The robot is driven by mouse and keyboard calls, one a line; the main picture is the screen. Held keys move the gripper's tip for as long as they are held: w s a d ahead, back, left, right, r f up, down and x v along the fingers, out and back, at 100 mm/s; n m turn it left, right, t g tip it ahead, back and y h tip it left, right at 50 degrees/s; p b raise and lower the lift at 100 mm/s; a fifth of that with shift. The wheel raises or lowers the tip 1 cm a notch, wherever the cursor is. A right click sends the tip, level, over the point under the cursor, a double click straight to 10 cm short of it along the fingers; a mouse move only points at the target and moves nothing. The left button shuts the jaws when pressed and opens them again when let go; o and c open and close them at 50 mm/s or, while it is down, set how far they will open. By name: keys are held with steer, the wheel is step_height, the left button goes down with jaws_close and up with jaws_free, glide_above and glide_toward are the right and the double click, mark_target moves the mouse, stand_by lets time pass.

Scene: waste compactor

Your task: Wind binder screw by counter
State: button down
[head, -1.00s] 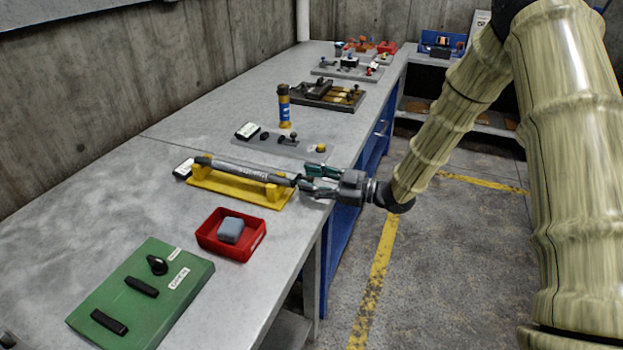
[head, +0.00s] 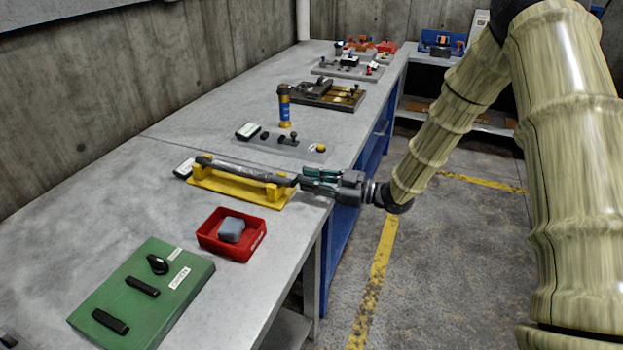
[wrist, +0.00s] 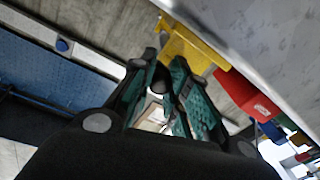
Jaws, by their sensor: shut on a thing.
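The binder screw (head: 243,170) is a long grey cylinder lying across a yellow cradle (head: 228,188) near the bench's front edge. Its dark right end (head: 284,180) points toward my gripper (head: 306,180). My gripper comes in from the right, in line with the screw, and is shut on that end. In the wrist view, the green finger pads (wrist: 166,95) close around a dark round knob (wrist: 160,86). A small white-faced box (head: 184,168), possibly the counter, stands at the cradle's left end; its reading is too small to make out.
A red tray (head: 205,236) with a grey-blue block (head: 231,229) and a green panel (head: 150,290) with black handles lie nearer. A grey control plate (head: 310,152) and a blue-yellow cylinder (head: 285,108) stand beyond. The floor on the right is clear.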

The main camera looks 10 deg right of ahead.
steer(key=shift+s+a+f+m+p, duration=0.1)
steer(key=shift+f+m+p, duration=0.2)
steer(key=shift+m, duration=0.55)
steer(key=shift+s+f+m+p, duration=0.1)
steer(key=shift+f+m+p, duration=0.2)
steer(key=shift+m, duration=0.6)
steer(key=shift+s+a+f+m+p, duration=0.1)
steer(key=shift+f+m+p, duration=0.2)
steer(key=shift+m, duration=0.55)
steer(key=c, duration=1.3)
jaws_free()
steer(key=shift+c, duration=0.2)
steer(key=v, duration=1.2)
steer(key=shift+f, duration=0.25)
